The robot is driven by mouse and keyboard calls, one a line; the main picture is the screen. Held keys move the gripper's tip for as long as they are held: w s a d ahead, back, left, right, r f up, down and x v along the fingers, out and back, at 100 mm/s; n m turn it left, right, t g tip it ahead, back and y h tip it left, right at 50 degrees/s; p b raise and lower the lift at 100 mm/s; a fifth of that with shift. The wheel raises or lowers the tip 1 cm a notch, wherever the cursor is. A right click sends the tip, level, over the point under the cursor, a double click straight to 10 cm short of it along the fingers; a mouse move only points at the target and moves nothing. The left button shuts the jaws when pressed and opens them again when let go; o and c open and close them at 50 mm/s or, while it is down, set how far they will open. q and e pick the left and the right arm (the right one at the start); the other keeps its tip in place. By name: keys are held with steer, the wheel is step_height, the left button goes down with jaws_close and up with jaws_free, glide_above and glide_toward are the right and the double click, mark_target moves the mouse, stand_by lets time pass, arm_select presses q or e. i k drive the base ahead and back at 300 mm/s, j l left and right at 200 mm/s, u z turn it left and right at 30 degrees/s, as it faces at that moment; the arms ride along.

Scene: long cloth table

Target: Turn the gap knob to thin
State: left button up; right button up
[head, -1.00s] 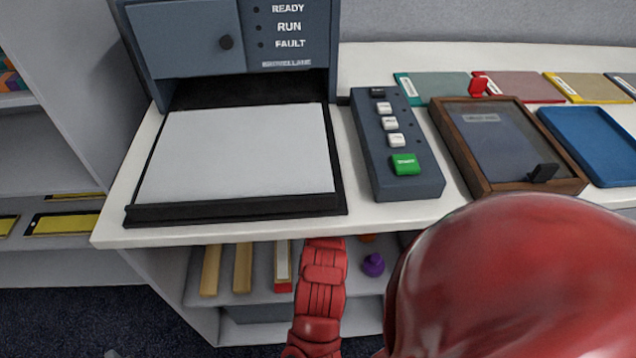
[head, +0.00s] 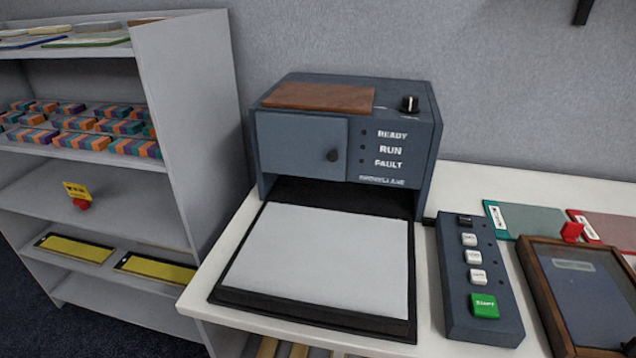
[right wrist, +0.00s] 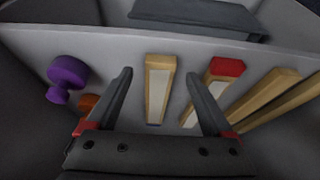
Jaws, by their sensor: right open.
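A blue-grey machine (head: 345,135) stands on the table in the head view. A black knob (head: 409,103) with a pale mark sits on its top at the right; I take it as the gap knob, but its setting is too small to read. My left gripper is not in view.
A white platen (head: 315,262) lies in front of the machine. A control box (head: 478,280) with a green button and a wood-framed tray (head: 580,300) stand to its right. A shelf unit (head: 205,120) is at the left. A purple knob-shaped item (right wrist: 67,75) is on the lower shelf.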

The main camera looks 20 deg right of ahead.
mark_target(409, 105)
steer(key=k, duration=1)
